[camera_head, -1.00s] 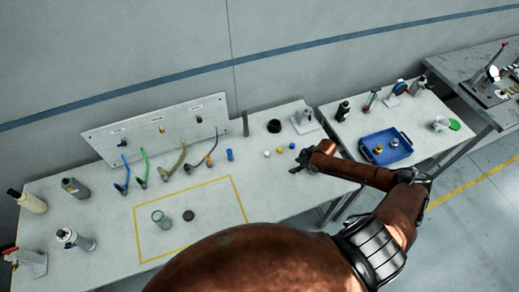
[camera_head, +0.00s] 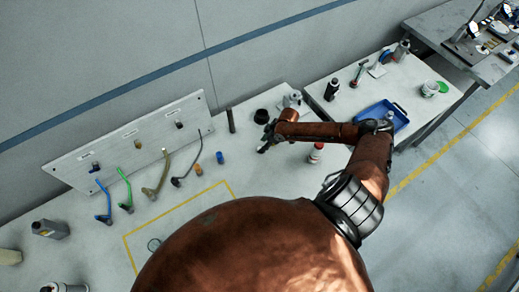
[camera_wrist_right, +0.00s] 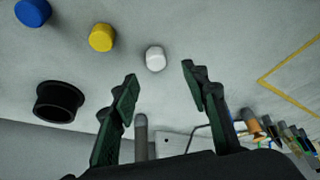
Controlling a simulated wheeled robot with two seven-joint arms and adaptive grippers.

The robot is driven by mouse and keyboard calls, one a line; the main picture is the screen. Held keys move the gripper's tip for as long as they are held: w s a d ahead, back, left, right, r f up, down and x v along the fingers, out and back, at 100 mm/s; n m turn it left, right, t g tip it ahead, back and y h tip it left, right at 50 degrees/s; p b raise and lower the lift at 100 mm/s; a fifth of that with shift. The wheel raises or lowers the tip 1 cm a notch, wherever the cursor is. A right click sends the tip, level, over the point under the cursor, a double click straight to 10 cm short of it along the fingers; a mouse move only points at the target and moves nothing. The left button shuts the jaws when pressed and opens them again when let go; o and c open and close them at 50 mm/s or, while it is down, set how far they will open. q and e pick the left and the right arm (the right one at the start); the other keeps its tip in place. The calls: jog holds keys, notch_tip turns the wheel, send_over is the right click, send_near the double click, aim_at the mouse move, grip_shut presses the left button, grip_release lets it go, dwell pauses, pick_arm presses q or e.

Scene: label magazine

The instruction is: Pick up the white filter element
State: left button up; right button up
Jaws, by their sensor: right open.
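The white filter element (camera_wrist_right: 155,58) is a small white cylinder standing on the grey-white bench in the right wrist view. It shows in the gap between the two dark fingers of my right gripper (camera_wrist_right: 158,73), beyond their tips and not held. My right gripper is open and empty. In the head view my right gripper (camera_head: 265,146) is low over the right part of the bench, and the white element is hidden there by the gripper and arm. My left gripper is not in view.
A yellow cylinder (camera_wrist_right: 102,38) and a blue one (camera_wrist_right: 33,12) stand beside the white element. A black flanged cap (camera_wrist_right: 58,101) is at left. A panel with hooks (camera_head: 135,143) stands behind.

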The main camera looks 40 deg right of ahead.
jog(key=x, duration=0.2)
jog(key=shift+w+d+f+p, duration=0.1)
jog(key=shift+w+f+p, duration=0.15)
jog(key=shift+f+p, duration=0.15)
jog(key=shift+x, duration=1.1)
jog(key=shift+s+d, duration=0.1)
jog(key=shift+s, duration=0.1)
jog(key=c, duration=0.6)
jog(key=shift+c, duration=1.4)
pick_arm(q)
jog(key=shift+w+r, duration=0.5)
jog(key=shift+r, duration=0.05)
pick_arm(e)
jog(key=shift+c, duration=0.3)
